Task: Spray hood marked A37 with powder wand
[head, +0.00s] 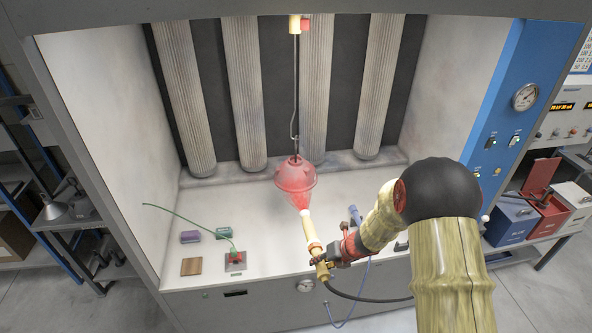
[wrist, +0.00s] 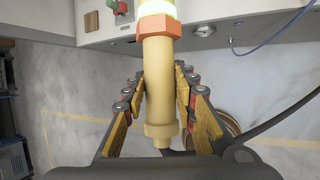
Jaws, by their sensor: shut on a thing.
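A red-tinted, dome-shaped hood (head: 296,178) hangs from a long wire hook (head: 296,95) inside the booth. No marking such as A37 can be read on it. My gripper (head: 322,262) is shut on the cream powder wand (head: 311,232) with its orange collar, which points up at the hood from below. A reddish spray cone (head: 298,200) spreads from the wand's tip to the hood's underside; the tip stays apart from the hood. In the wrist view the wand (wrist: 158,85) sits between both jaws, with its tip out of frame.
Pleated filter columns (head: 247,95) line the back. A black hose (head: 370,298) trails from the wand.

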